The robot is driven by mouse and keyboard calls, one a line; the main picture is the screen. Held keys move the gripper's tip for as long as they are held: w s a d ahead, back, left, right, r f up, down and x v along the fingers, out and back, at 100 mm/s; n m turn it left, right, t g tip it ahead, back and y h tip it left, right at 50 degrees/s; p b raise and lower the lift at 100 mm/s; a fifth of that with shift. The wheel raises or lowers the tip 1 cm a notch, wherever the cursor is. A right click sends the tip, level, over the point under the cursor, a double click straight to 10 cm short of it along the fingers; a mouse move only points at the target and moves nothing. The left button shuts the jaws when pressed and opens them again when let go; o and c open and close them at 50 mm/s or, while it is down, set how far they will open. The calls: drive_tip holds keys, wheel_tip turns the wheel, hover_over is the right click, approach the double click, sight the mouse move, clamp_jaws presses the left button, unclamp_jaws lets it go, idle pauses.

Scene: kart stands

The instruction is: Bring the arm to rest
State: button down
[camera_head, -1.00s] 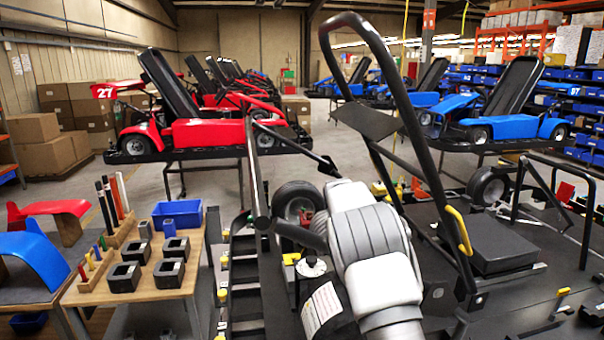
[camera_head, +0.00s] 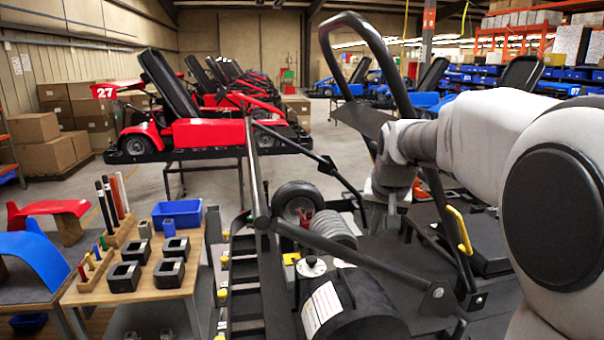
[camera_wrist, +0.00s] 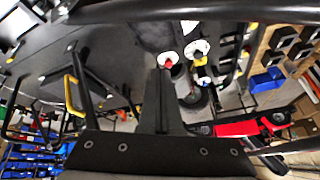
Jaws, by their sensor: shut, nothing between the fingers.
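My arm comes in from the right edge of the head view as large white links and ends at a grey wrist near the middle. The wrist hangs over the black kart chassis (camera_head: 385,328), inside the tall black hoop bar (camera_head: 352,22). In the wrist view my gripper (camera_wrist: 160,75) shows as dark fingers close together, with nothing seen between them. In the head view the fingertips are too small and dark to make out. Chassis bars pass close around the gripper in the wrist view; I cannot tell whether any touch.
A black cylinder (camera_head: 350,305) with a white label and a wheel (camera_head: 297,202) are on the chassis. A wooden bench (camera_head: 140,288) with black blocks and a blue bin (camera_head: 177,213) stands at left. A red kart (camera_head: 205,134) stands behind. The aisle floor is clear.

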drive_tip(key=s+r, duration=0.2)
drive_tip(key=s, duration=0.8)
drive_tip(key=s+f+n+b, duration=0.1)
drive_tip(key=s+f, duration=0.1)
drive_tip(key=s, duration=0.4)
drive_tip(key=s+f+n+b, duration=0.1)
drive_tip(key=s+f, duration=0.2)
drive_tip(key=s, duration=0.4)
drive_tip(key=s+a+f+n+b, duration=0.1)
drive_tip(key=s+f, duration=0.2)
drive_tip(key=s, duration=0.3)
drive_tip(key=shift+s, duration=0.15)
drive_tip(key=shift+s+a, duration=0.1)
drive_tip(key=shift+a, duration=0.1)
